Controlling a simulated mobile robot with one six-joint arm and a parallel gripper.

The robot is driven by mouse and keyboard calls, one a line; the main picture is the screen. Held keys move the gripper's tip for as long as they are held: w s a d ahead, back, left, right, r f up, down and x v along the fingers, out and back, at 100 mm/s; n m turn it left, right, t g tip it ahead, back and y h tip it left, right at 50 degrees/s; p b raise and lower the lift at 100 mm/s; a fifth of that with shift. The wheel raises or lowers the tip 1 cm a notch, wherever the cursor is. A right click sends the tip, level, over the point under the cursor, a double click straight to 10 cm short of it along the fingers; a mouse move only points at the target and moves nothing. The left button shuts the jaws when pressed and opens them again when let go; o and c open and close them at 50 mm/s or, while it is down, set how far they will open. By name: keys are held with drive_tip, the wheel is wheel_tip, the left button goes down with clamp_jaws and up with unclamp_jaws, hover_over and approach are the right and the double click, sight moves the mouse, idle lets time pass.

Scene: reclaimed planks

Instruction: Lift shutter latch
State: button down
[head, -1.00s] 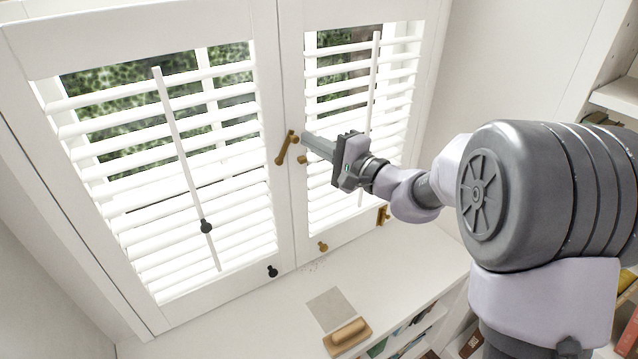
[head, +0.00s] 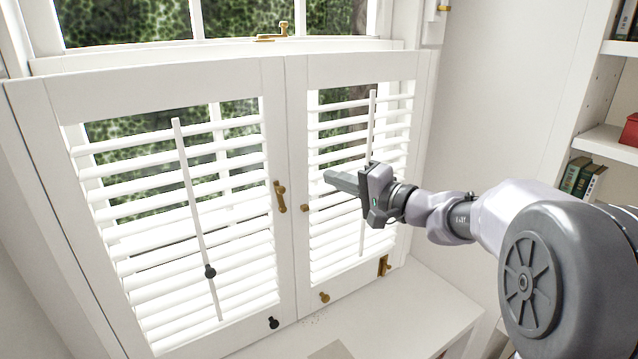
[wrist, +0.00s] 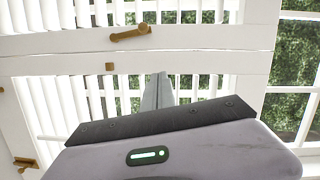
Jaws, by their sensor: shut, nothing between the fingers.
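The brass shutter latch (head: 280,196) is on the inner stile of the left shutter, close to the seam. It stands nearly upright, with its top leaning slightly left. It also shows in the wrist view (wrist: 130,33). A small brass peg (head: 304,208) sits on the right shutter's inner stile, beside and slightly below the latch; the latch does not reach over it. My gripper (head: 327,177) is shut and empty, in front of the right shutter. Its tips are right of the latch and apart from it. The wrist view shows its fingers (wrist: 158,82) pointing toward the shutters.
White louvred shutters with tilt rods fill the view; a dark knob (head: 210,271) is on the left rod. A brass knob (head: 324,297) and black knob (head: 273,322) are near the bottom rails. The white sill (head: 400,305) lies below. Bookshelves (head: 600,140) stand at right.

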drive_tip(key=v, duration=0.5)
drive_tip(key=shift+s+r, duration=0.2)
drive_tip(key=shift+s, duration=0.2)
drive_tip(key=s+a+f+n+g+h, duration=0.1)
drive_tip(key=s+a+f+g+h, duration=0.15)
drive_tip(key=s, duration=0.85)
drive_tip(key=s+a+f+n+g+h, duration=0.1)
drive_tip(key=s+a+f+g+h, duration=0.2)
drive_tip(key=s, duration=0.8)
drive_tip(key=s+d+f+h, duration=0.5)
drive_tip(key=s+d, duration=0.5)
drive_tip(key=s, duration=0.2)
drive_tip(key=shift+f, duration=0.9)
drive_tip(key=shift+h, duration=0.25)
